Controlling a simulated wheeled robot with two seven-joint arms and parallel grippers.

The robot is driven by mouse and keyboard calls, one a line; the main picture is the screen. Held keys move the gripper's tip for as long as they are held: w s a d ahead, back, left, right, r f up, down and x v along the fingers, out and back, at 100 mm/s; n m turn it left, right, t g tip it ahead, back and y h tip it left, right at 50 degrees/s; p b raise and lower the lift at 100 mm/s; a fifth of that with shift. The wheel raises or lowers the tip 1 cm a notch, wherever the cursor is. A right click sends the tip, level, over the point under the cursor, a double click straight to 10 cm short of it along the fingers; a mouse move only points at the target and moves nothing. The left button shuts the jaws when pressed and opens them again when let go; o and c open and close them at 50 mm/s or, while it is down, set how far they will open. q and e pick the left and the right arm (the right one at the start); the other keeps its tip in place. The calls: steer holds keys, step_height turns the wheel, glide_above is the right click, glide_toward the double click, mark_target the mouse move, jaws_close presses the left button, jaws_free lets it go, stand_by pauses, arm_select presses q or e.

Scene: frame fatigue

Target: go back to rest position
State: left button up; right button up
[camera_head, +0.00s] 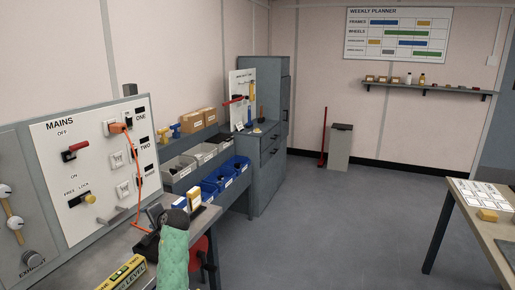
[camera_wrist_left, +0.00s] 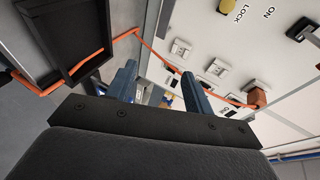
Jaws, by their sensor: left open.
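My left gripper (camera_head: 166,214) is at the lower middle of the head view, in front of the mains panel (camera_head: 60,140). In the left wrist view my left gripper (camera_wrist_left: 160,88) has its two blue-grey fingers apart, with nothing held between them. An orange plug (camera_head: 117,128) sits in the top socket of the panel, and its orange cord (camera_head: 137,172) hangs down toward the bench. The plug (camera_wrist_left: 257,97) and the cord (camera_wrist_left: 150,47) also show in the wrist view. The cord appears to run beyond the fingers; whether it touches them cannot be told. My right gripper is not in view.
Grey bins (camera_head: 180,169) and blue bins (camera_head: 225,174) stand along the bench behind the gripper. A yellow level (camera_head: 122,274) lies at the lower left. A grey cabinet (camera_head: 262,165) stands beyond. A table (camera_head: 480,224) is at right; the floor (camera_head: 340,220) between is clear.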

arm_select(q)
steer(key=s+d+f+n+g+h, duration=0.1)
steer(key=s+d+f+n+h, duration=0.3)
steer(key=s+d+f, duration=0.7)
steer(key=s+d+f+n+h, duration=0.2)
steer(key=s+d+f+h, duration=0.5)
steer(key=f, duration=0.6)
steer(key=s+d+f+g, duration=0.1)
steer(key=s+f+g, duration=0.1)
steer(key=s+f, duration=0.6)
steer(key=s+d+f+m+g, duration=0.1)
steer(key=s+f, duration=0.7)
steer(key=s, duration=1)
steer(key=s+d+f+g, duration=0.2)
steer(key=s+f, duration=0.6)
steer(key=s, duration=0.5)
steer(key=shift+d+m+g+h, duration=0.3)
steer(key=shift+d+g, duration=0.1)
steer(key=shift+g, duration=0.2)
